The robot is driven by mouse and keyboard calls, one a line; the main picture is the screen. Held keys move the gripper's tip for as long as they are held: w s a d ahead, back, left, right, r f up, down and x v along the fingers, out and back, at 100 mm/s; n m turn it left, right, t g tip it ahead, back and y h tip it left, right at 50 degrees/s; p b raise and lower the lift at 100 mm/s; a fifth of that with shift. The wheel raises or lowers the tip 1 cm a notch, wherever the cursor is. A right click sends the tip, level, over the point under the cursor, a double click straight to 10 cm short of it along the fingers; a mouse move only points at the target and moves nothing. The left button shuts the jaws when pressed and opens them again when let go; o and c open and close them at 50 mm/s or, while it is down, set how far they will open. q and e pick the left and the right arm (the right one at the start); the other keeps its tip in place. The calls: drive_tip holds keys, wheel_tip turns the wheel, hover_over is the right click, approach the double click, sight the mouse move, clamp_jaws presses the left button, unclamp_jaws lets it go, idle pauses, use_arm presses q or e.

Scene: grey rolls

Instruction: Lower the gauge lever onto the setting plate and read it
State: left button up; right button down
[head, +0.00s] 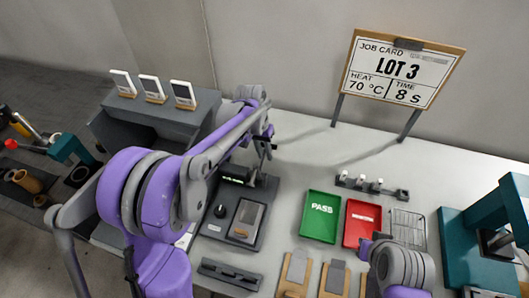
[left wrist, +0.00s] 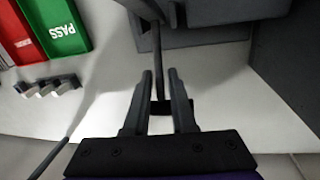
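The gauge (head: 238,175), with a green lit display, stands on a dark base left of the table's middle. A flat grey plate (head: 248,216), perhaps the setting plate, lies in front of it. My left gripper (head: 264,148) is above and behind the display, pointing down. In the left wrist view, a dark rod (left wrist: 157,62), probably the gauge lever, runs between my left fingers (left wrist: 160,74). A dark block at its end sits between them; I cannot tell if they clamp it. My right arm shows at the lower right; its fingertips are hidden.
A green PASS tray (head: 321,217) and a red tray (head: 361,222) lie right of the gauge. A small dark rack (head: 372,187) stands behind them. A teal machine (head: 482,235) stands at the right. The job card (head: 402,70) stands at the back.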

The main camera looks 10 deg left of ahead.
use_arm(q)
clamp_jaws()
idle(1.2)
